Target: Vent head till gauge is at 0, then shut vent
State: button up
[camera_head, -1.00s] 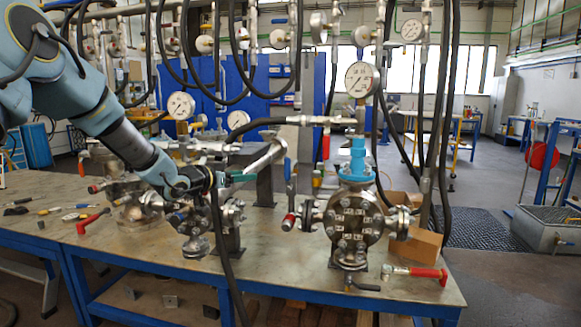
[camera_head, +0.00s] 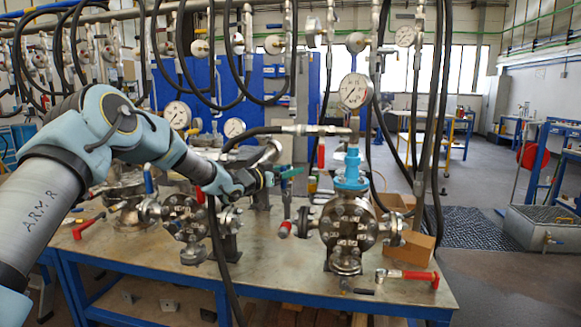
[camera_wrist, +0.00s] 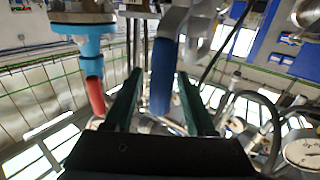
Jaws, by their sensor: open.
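The vessel (camera_head: 346,232) stands at the right of the bench with a light-blue neck (camera_head: 348,165) on top. A dial gauge (camera_head: 354,91) stands above the neck; its needle is too small to read. My gripper (camera_head: 295,172) is left of the neck, its green fingers pointing right. In the wrist view my gripper (camera_wrist: 160,105) is open, and a blue lever handle (camera_wrist: 163,75) stands between the fingers without clear contact. The handle is mostly hidden by the fingers in the head view. A red handle (camera_wrist: 95,95) is left of the fingers in the wrist view.
A second flanged vessel (camera_head: 185,215) stands left on the bench, below my arm. Black hoses (camera_head: 437,120) hang around the vessel. A red-handled tool (camera_head: 408,276) lies at the bench's front right. A cardboard box (camera_head: 415,245) is behind the vessel.

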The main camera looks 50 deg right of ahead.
jog(key=shift+d, duration=0.2)
grip_shut()
dwell(0.4)
dwell(1.0)
